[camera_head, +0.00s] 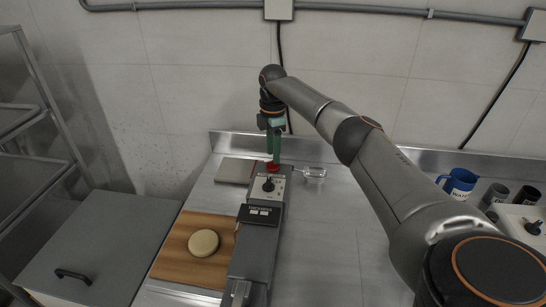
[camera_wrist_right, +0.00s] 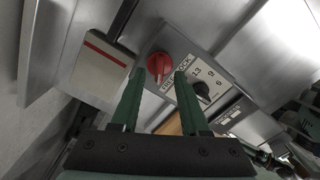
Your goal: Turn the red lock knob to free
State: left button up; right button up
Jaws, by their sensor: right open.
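The red lock knob (camera_wrist_right: 159,65) sits on a pale panel marked with lettering that reads like FREE and LOCK. I cannot tell which word it points to. In the head view the knob (camera_head: 272,168) shows as a small red patch at the far end of the grey machine (camera_head: 252,262). My right gripper (camera_head: 274,158) points down over the knob. In the wrist view its green fingers (camera_wrist_right: 159,76) are open, with the knob showing between and just beyond the tips. Whether they touch it is unclear. My left gripper is not in view.
A black dial (camera_head: 268,185) with numbers is close to the red knob. A brown board (camera_head: 172,252) with a round pale disc (camera_head: 204,243) lies left of the machine. A clear container (camera_head: 315,173) stands to the right. A blue jug (camera_head: 459,183) and cups stand far right.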

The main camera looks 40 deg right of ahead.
jog(key=shift+f, duration=1.25)
grip_shut()
